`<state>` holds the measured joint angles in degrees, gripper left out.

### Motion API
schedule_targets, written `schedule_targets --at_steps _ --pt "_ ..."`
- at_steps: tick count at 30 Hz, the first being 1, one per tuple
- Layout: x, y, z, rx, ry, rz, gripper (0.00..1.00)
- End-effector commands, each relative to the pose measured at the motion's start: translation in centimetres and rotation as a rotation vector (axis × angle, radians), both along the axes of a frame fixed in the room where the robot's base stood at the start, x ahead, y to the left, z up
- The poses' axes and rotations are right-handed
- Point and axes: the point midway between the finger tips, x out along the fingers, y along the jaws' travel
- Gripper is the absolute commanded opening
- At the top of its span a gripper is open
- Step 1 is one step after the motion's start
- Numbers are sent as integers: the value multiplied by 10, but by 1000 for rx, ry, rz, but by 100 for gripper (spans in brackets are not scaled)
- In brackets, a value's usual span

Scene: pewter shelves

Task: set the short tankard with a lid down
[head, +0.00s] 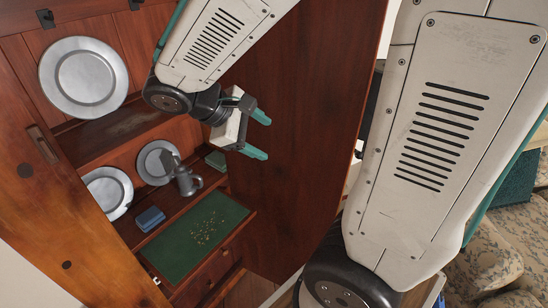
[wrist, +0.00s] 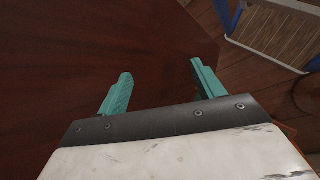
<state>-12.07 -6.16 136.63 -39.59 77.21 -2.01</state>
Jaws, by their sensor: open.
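The short tankard (head: 184,179) is grey pewter with a lid and a handle on its right side. It stands on the lower shelf of the wooden cupboard, in front of a pewter plate, behind the green mat. My gripper (head: 262,134) is open and empty in the head view, above and to the right of the tankard and clear of it, beside the wooden door panel. In the wrist view my gripper (wrist: 162,85) shows two teal fingers spread apart with nothing between them. The tankard is not in the wrist view.
A green mat (head: 178,246) with small gold bits covers the shelf front. A blue block (head: 150,218) and a green block (head: 217,160) lie nearby. Pewter plates (head: 84,76) lean at the back. The dark wooden panel (head: 290,190) stands close on the right.

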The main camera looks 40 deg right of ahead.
Motion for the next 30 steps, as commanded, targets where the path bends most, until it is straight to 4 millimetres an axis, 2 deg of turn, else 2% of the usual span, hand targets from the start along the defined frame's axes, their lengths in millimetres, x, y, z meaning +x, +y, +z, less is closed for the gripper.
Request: schedule_targets --at_steps 1,6,12,19,30 --pt "-17 0 8 65 -55 -61 67" --pt "-65 15 22 297 -223 -254 67" --pt "-103 42 34 544 -409 -422 67" --pt "-118 63 41 687 -513 -505 67" --pt "-119 64 42 699 -520 -511 67"
